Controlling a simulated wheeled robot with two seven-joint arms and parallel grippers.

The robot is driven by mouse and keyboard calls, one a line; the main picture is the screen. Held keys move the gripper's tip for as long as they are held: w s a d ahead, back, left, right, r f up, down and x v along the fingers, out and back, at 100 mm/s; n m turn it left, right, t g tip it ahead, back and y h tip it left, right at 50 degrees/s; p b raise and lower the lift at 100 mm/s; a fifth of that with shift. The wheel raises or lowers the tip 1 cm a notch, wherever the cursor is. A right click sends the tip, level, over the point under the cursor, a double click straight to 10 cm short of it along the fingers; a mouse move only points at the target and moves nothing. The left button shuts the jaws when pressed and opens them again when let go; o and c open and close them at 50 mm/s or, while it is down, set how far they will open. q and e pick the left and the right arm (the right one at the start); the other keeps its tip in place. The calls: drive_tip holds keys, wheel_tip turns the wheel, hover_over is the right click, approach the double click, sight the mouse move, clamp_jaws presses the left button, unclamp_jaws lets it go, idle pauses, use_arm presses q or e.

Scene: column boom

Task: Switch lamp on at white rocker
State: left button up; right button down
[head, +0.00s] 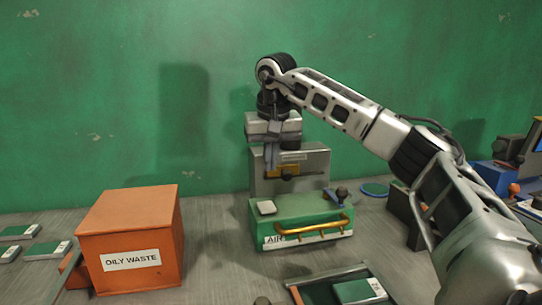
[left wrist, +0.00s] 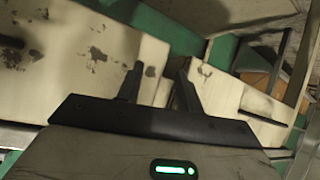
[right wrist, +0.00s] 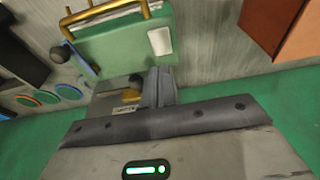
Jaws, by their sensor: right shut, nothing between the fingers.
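A white square piece that looks like the rocker (head: 266,207) sits on the top left of a green box (head: 290,212) marked "AIR". It also shows in the right wrist view (right wrist: 160,41). My right gripper (head: 271,168) is shut and empty, pointing down above and behind the white piece, apart from it. In the right wrist view its closed fingers (right wrist: 158,72) stand just below the white piece in the picture. My left gripper (left wrist: 158,68) is open and empty, away from the box and outside the head view. I cannot pick out a lamp for certain.
A grey panel (head: 318,164) with a yellow part stands behind the green box. A brass handle (head: 312,228) runs along its front, and a dark knob (head: 342,192) is at its right. An orange "OILY WASTE" bin (head: 130,237) stands left, with bare bench between.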

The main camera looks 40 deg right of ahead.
hover_over(269, 208)
drive_tip(key=f, duration=0.8)
drive_tip(key=shift+s+a, duration=0.1)
drive_tip(key=shift+s, duration=0.1)
use_arm(q)
drive_tip(key=shift+w+r, duration=0.15)
drive_tip(key=shift+w, duration=0.05)
use_arm(e)
drive_tip(key=shift+s+a+f, duration=0.1)
drive_tip(key=shift+f, duration=0.65)
